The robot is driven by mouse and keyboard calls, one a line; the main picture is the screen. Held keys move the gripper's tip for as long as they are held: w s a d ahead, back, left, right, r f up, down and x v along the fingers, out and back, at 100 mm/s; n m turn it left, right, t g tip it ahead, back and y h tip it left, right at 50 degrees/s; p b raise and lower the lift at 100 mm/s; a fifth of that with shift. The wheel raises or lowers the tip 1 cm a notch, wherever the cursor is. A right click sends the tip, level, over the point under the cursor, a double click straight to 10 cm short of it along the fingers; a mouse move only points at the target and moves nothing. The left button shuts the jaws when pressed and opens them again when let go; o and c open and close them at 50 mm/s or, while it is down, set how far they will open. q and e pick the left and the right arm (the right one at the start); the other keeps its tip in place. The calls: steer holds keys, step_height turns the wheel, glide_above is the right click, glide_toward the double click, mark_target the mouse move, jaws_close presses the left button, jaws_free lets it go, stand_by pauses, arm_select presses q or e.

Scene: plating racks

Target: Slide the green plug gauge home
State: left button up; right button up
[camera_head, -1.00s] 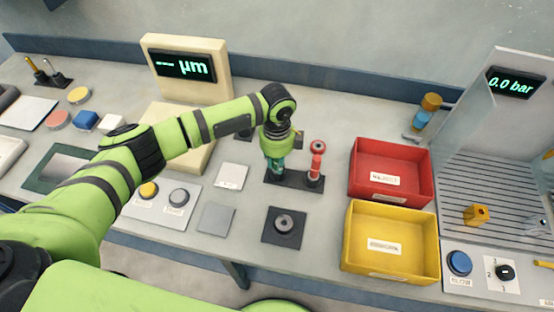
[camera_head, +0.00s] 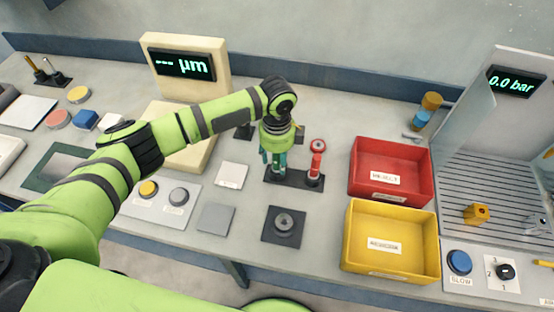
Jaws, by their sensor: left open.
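The green plug gauge (camera_head: 276,166) stands upright in the left place of a small black stand (camera_head: 295,178), partly hidden by my left gripper. A red gauge (camera_head: 317,160) stands beside it in the right place of the same stand. My left gripper (camera_head: 275,158) points down over the green gauge with its fingers apart around it. I cannot tell whether the fingers touch it. A dark square block with a round grey ring (camera_head: 284,223) lies in front of the stand. My right gripper is not in view.
A red bin (camera_head: 391,195) and a yellow bin (camera_head: 370,268) stand to the right of the stand. A beige display unit marked µm (camera_head: 182,100) stands behind the arm. Two buttons and grey plates (camera_head: 215,218) lie to the left.

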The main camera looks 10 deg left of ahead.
arm_select(q)
step_height(320, 180, up, 10)
steer(key=shift+r, duration=0.2)
steer(key=shift+s, duration=0.1)
stand_by(0.6)
